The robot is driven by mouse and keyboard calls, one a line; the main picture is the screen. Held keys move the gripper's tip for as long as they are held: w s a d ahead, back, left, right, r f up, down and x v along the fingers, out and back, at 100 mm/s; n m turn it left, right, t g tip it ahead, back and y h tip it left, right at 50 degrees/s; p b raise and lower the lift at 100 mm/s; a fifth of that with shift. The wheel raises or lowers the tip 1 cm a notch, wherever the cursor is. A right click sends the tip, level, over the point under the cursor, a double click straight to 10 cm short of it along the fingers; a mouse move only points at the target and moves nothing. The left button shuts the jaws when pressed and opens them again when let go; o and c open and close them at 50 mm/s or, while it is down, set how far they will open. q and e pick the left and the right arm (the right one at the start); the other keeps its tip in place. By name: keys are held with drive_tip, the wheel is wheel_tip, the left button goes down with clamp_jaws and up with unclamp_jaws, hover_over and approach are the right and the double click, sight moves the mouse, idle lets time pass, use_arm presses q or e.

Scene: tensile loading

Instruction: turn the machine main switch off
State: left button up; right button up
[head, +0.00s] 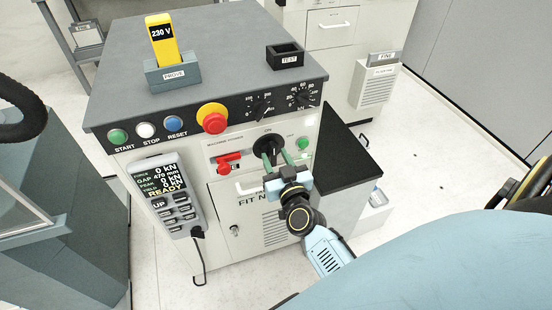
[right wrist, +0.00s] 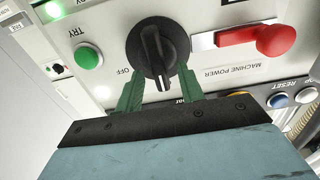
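The black rotary switch (head: 268,150) is on the front panel, between ON and OFF labels. In the right wrist view, turned upside down, the switch (right wrist: 158,48) has a white pointer line aimed at the ON side, with OFF off to one side. My right gripper (head: 272,158) is in front of it. Its green fingers (right wrist: 160,88) stand apart on either side of the knob's grip, with visible gaps. Beside the switch, a red handle (head: 229,163) sits by the MACHINE POWER label; it also shows in the wrist view (right wrist: 272,40). My left gripper is not in view.
A green TRY button (right wrist: 88,55) is close beside the switch. A red emergency button (head: 213,119) on yellow, START, STOP and RESET buttons (head: 146,130) and a pendant reading READY (head: 163,185) are to the left. A black-topped side surface (head: 345,155) is right.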

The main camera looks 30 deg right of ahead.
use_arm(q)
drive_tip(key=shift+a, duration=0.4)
use_arm(e)
drive_tip(key=shift+w+d, duration=0.1)
drive_tip(key=shift+w, duration=0.1)
clamp_jaws()
drive_tip(key=shift+m, duration=0.5)
drive_tip(key=m+p, duration=0.1)
drive_tip(key=m, duration=0.3)
drive_tip(key=shift+d, duration=0.2)
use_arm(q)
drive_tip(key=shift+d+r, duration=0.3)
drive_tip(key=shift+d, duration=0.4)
use_arm(e)
drive_tip(key=shift+s+d+f+m, duration=0.1)
drive_tip(key=shift+f+m, duration=0.1)
drive_tip(key=shift+m, duration=1.95)
drive_tip(key=shift+d+f+m, duration=0.15)
drive_tip(key=shift+f+m, duration=0.05)
drive_tip(key=shift+m, duration=1.9)
drive_tip(key=shift+s+d+f+m, duration=0.1)
drive_tip(key=shift+f+m, duration=0.1)
drive_tip(key=shift+m, duration=1.95)
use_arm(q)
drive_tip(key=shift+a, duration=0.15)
use_arm(e)
drive_tip(key=shift+m, duration=0.3)
